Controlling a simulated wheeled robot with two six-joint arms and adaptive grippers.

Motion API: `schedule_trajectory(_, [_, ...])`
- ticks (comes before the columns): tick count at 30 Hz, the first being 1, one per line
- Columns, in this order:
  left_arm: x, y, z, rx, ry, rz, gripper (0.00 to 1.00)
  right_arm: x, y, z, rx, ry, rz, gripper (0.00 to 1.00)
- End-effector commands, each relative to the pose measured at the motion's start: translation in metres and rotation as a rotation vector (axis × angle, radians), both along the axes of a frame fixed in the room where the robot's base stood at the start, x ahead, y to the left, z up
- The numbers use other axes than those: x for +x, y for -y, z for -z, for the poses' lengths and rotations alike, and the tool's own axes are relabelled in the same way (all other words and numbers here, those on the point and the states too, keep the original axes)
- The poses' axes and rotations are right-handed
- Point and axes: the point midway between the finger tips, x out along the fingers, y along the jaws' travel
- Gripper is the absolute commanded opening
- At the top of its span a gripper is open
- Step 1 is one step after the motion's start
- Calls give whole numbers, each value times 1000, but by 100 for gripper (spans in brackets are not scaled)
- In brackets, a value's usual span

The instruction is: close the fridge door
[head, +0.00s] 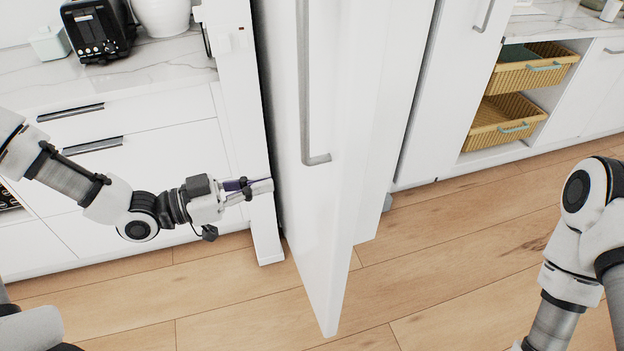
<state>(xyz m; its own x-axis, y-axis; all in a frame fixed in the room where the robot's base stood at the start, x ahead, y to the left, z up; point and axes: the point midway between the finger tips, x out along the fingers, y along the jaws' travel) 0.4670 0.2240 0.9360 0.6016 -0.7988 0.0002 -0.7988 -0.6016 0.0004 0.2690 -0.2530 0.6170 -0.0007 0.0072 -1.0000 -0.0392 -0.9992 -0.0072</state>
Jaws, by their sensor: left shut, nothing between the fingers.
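The fridge door (345,110) is a tall white panel in the middle of the head view. It stands ajar, swung out over the floor, with its lower corner toward me. A long grey vertical handle (305,90) runs down it. My left gripper (270,184) is shut and empty, pointing right, low beside the left side of the door. Its tips are at or very near the door's left side; I cannot tell whether they touch. My right arm shows at the right edge, but its gripper is out of view. The fridge interior is hidden.
A white counter with drawers (120,150) stands at left, bearing a black toaster (97,32) and a white pot (162,14). A narrow white upright panel (240,90) is left of the door. Wicker baskets (505,122) sit in shelves at right. The wood floor (450,250) is clear.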

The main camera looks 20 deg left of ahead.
Motion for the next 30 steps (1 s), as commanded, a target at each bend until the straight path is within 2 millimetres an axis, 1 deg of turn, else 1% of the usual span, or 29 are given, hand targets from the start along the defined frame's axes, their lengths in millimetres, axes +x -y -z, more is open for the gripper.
schedule_trajectory(1, [3,7,5,7,-2,6,0,0,0,7,0,0,0,40])
schedule_trajectory(2, [5,10,5,7,-2,5,0,0,0,9,0,0,0,40])
schedule_trajectory(7, [20,30,4,8,-1,5,0,0,0,13,0,0,0,40])
schedule_trajectory(15, [46,64,1,6,0,3,0,0,0,14,0,0,0,40])
schedule_trajectory(18, [54,73,1,4,-1,2,0,0,0,13,0,0,0,40])
schedule_trajectory(22, [59,78,0,1,0,0,0,0,0,13,0,0,0,40])
schedule_trajectory(30, [59,79,0,0,0,-2,0,0,0,13,0,0,0,40])
